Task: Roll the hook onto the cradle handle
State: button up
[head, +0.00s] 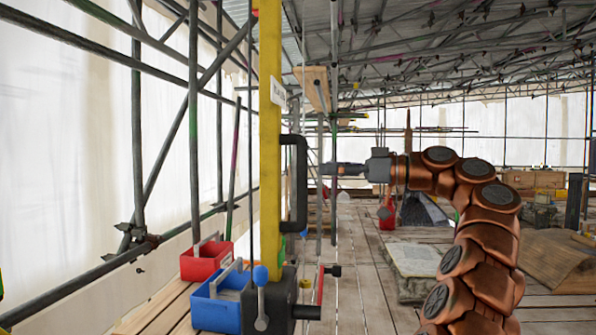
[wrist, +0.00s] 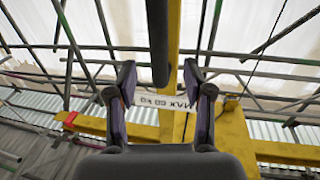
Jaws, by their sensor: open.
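A black D-shaped handle (head: 301,183) is fixed to the side of a tall yellow post (head: 270,120). My gripper (head: 327,169) points left toward this handle at about its mid-height, with a small gap in the head view. In the wrist view my gripper (wrist: 157,75) is open, and a dark bar (wrist: 157,35) shows between its fingertips, apparently the handle. No contact is visible. The post also shows in the wrist view (wrist: 173,45). I cannot make out a hook or clearly tell which part is the cradle.
A red bin (head: 205,262) and a blue bin (head: 213,302) stand left of the post. A blue-knobbed lever (head: 261,290) and a red crank (head: 320,285) are at its foot. Scaffold poles fill the left side. A yellow crossbeam (wrist: 280,150) shows in the wrist view. Plank floor lies open behind.

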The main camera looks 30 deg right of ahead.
aim_at(302, 168)
jog(key=shift+x, duration=3.55)
grip_shut()
